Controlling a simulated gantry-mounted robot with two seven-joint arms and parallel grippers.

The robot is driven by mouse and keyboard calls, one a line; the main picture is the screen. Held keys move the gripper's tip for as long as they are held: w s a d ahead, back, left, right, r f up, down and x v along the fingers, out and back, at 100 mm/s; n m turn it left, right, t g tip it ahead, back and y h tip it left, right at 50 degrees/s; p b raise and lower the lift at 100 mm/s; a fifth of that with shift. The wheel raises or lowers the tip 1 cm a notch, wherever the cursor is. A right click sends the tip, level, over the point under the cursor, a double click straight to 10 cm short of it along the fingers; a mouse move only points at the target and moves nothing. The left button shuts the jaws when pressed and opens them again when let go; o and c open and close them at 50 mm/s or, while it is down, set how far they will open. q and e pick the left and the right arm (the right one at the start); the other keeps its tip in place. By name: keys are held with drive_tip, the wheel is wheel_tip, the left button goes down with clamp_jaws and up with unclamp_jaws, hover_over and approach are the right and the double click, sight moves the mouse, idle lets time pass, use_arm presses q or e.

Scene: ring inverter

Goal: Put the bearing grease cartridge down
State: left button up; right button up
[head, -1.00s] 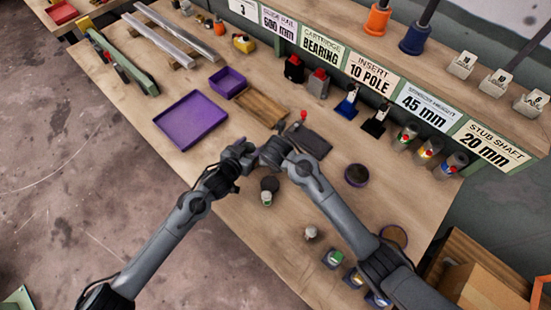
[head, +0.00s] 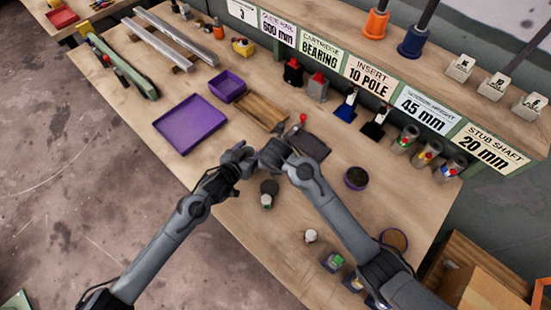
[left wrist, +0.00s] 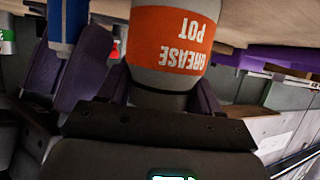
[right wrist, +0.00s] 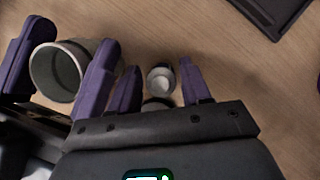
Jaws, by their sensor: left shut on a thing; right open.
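My left gripper (head: 244,157) is shut on a grey pot with an orange label reading GREASE POT (left wrist: 172,38). In the right wrist view the pot's open top (right wrist: 60,72) shows between the left purple fingers. My right gripper (right wrist: 158,88) is close beside it with its fingers apart. A slim cylinder with a white cap (right wrist: 160,78), likely the bearing grease cartridge, stands between those fingers. In the left wrist view its blue side (left wrist: 68,25) shows. I cannot tell whether the fingers touch it. In the head view both grippers' tips hide the cylinder.
A purple tray (head: 190,124), a small purple bin (head: 227,87) and a wooden tray (head: 262,109) lie behind the grippers. A dark flat plate (head: 312,146) is to the right. A dark round item (head: 269,187) and a small pale-topped item (head: 311,236) stand nearer the front.

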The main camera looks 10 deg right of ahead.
drive_tip(key=v, duration=0.8)
drive_tip(key=shift+s+r, duration=0.15)
drive_tip(key=shift+r, duration=0.2)
drive_tip(key=shift+o, duration=1.4)
drive_tip(key=shift+v, duration=0.8)
drive_tip(key=m, duration=0.2)
drive_tip(key=w+f+m+g, duration=0.1)
drive_tip(key=m, duration=0.1)
drive_tip(key=w+m, duration=0.1)
drive_tip(key=shift+w+d+f+m+g, duration=0.1)
drive_tip(key=shift+d+f+m+g, duration=0.1)
drive_tip(key=shift+d+m+g, duration=0.15)
drive_tip(key=m, duration=0.2)
drive_tip(key=w+f+m+g, duration=0.1)
drive_tip(key=m, duration=0.1)
drive_tip(key=shift+m, duration=0.25)
drive_tip(key=m, duration=0.1)
drive_tip(key=m+g, duration=0.1)
drive_tip(key=m, duration=0.1)
drive_tip(key=shift+w+a+f, duration=0.1)
drive_tip(key=shift+w+f, duration=0.2)
drive_tip(key=shift+f, duration=0.05)
drive_tip(key=shift+f+m+g+y, duration=0.25)
drive_tip(key=shift+f+m+y, duration=0.05)
drive_tip(key=shift+f+m, duration=0.4)
drive_tip(key=shift+f, duration=3.15)
